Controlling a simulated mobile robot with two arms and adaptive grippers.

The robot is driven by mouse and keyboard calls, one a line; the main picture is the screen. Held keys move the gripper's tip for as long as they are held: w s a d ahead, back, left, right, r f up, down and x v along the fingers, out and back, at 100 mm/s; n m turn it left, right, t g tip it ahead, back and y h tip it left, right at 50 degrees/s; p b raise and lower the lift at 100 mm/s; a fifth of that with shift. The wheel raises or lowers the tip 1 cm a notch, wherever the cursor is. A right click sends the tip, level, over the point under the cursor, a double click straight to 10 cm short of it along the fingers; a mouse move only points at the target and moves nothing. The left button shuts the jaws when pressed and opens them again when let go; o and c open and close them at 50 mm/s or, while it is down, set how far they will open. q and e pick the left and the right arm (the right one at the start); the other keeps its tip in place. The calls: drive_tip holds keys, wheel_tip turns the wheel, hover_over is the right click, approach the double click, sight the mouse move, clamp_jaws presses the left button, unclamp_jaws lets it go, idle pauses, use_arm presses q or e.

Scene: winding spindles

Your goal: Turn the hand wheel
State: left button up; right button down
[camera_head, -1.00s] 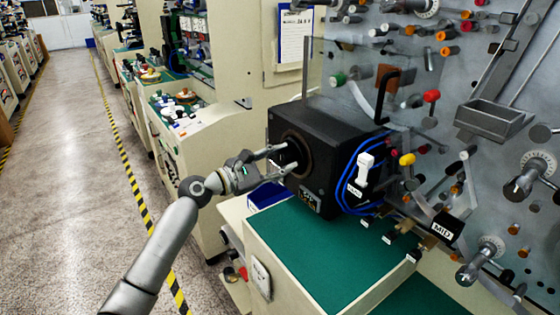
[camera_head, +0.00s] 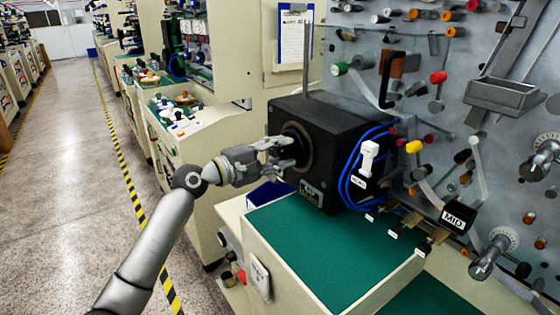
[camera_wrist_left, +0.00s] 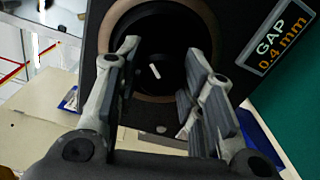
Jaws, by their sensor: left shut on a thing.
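The hand wheel (camera_head: 299,138) is a dark round knob in a brown-rimmed opening on the left face of a black box (camera_head: 345,118). In the left wrist view the wheel (camera_wrist_left: 155,50) is a black disc with a short white mark, inside the brown ring. My left gripper (camera_head: 289,153) reaches in from the left, with its fingertips at the wheel. In the left wrist view its two fingers (camera_wrist_left: 160,66) stand on either side of the wheel, closed on it. The fingers partly hide the wheel in the head view. My right gripper is not in view.
The box stands on a green-topped bench (camera_head: 320,255). A label (camera_wrist_left: 270,45) on the box reads "GAP 0.4 mm". Blue cables (camera_head: 350,180) loop on its right side. A grey panel with many coloured rollers stands at the right. The aisle floor (camera_head: 70,180) at the left is clear.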

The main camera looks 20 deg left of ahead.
use_arm(q)
drive_tip(key=m+b, duration=0.1)
drive_tip(key=m, duration=0.1)
drive_tip(key=m+b, duration=0.3)
drive_tip(key=m, duration=0.1)
drive_tip(key=shift+f+m+b, duration=0.25)
drive_tip(key=shift+m+b, duration=0.05)
drive_tip(key=shift+b, duration=0.05)
drive_tip(key=m+b, duration=0.2)
drive_tip(key=m, duration=0.1)
drive_tip(key=shift+r+m+b, duration=0.15)
drive_tip(key=shift+m+b, duration=0.75)
drive_tip(key=shift+m, duration=0.6)
drive_tip(key=o, duration=1)
drive_tip(key=shift+r, duration=0.1)
drive_tip(key=shift+o, duration=0.2)
drive_tip(key=v, duration=1.2)
